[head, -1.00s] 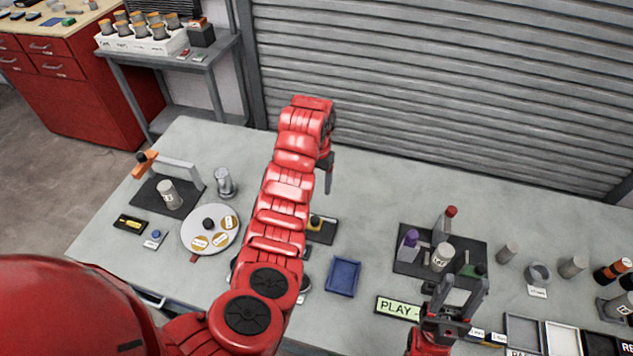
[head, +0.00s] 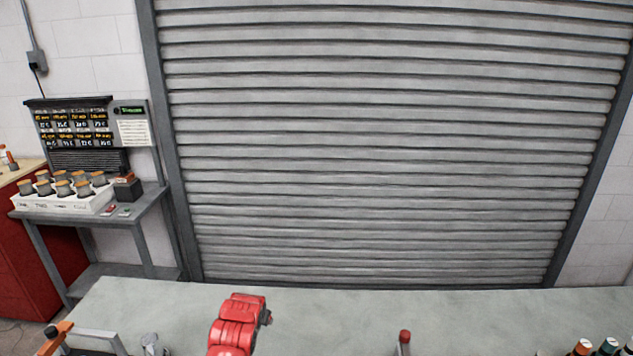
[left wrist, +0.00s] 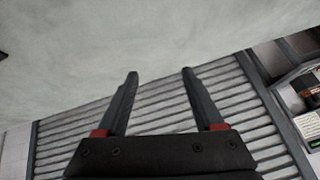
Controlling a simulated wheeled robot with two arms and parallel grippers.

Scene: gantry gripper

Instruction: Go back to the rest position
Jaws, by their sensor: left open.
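My left arm (head: 237,325) reaches up from the bottom edge of the head view, over the grey table (head: 330,308). Its gripper cannot be made out there. In the left wrist view my left gripper (left wrist: 160,75) is open, with nothing between its two dark fingers. Behind the fingers are a plain pale surface and the slatted shutter (left wrist: 160,105), so the gripper faces away from the tabletop things. My right gripper is not in view.
The grey shutter (head: 380,150) stands behind the table. A side table (head: 150,197) with a white rack (head: 65,203) of several cups is at the left. An orange-handled fixture (head: 55,338), a red-topped post (head: 404,345) and several bottles (head: 583,348) show along the bottom edge.

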